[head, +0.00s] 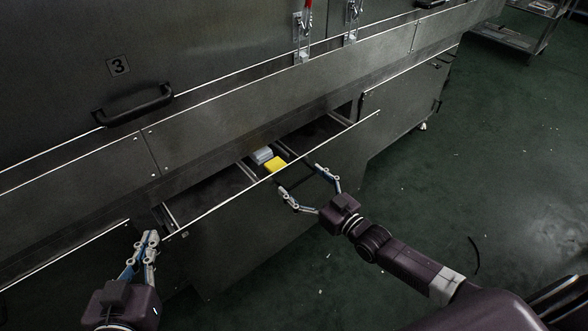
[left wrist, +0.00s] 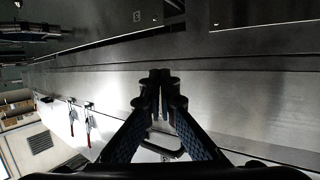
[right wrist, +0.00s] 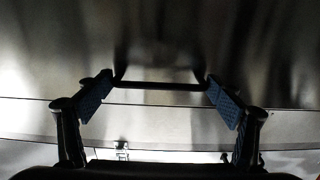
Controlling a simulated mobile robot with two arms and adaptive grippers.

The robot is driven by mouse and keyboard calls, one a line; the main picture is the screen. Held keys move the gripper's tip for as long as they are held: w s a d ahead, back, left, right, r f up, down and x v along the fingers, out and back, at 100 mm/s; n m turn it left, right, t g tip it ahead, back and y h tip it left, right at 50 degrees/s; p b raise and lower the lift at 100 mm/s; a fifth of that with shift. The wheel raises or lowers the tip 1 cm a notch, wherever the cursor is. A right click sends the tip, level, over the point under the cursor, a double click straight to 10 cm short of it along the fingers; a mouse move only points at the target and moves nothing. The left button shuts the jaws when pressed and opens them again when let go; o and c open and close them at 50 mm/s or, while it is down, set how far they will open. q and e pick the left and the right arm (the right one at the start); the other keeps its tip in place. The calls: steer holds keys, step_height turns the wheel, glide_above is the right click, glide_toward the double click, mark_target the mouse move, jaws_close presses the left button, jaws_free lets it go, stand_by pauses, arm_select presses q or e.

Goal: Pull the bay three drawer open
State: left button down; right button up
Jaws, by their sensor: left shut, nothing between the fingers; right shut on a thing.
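The bay three drawer (head: 255,225) is a dark metal drawer below the panel with the number 3 plate (head: 118,65). It stands partly out, with its inside showing behind the front's bright top edge. My right gripper (head: 301,179) is at the drawer front, its fingers set wide around the ends of the black bar handle (right wrist: 158,86) and shut on it. My left gripper (head: 151,237) is shut and empty, close to the left end of the drawer front. The left wrist view also shows its closed fingertips (left wrist: 160,77). I cannot tell whether it touches the drawer.
A yellow block (head: 275,164) and a grey block (head: 261,155) lie inside the drawer. A black handle (head: 133,105) and red-tipped latches (head: 303,35) are on the dryer above. A cart (head: 515,30) stands at the far right. The green floor (head: 480,170) to the right is mostly clear.

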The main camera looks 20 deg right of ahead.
arm_select(q)
steer(key=s+a+f+g+y+p, duration=0.25)
steer(key=s+f+g, duration=0.35)
steer(key=s, duration=0.3)
steer(key=s+a+f+g+y+p, duration=0.1)
steer(key=s+a+f+g+p, duration=0.4)
steer(key=s, duration=0.4)
steer(key=s+d+x, duration=0.1)
steer(key=x, duration=0.7)
steer(key=shift+d+f+n, duration=0.25)
steer(key=shift+f+n, duration=0.05)
arm_select(e)
steer(key=v, duration=1.9)
steer(key=shift+s+d, duration=0.2)
steer(key=shift+d, duration=0.2)
arm_select(q)
steer(key=shift+s+h, duration=0.1)
steer(key=shift+h, duration=0.15)
arm_select(e)
steer(key=shift+r, duration=0.15)
steer(key=o, duration=1.4)
steer(key=shift+o, duration=0.2)
arm_select(q)
steer(key=shift+d, duration=0.1)
arm_select(e)
steer(key=shift+s, duration=0.1)
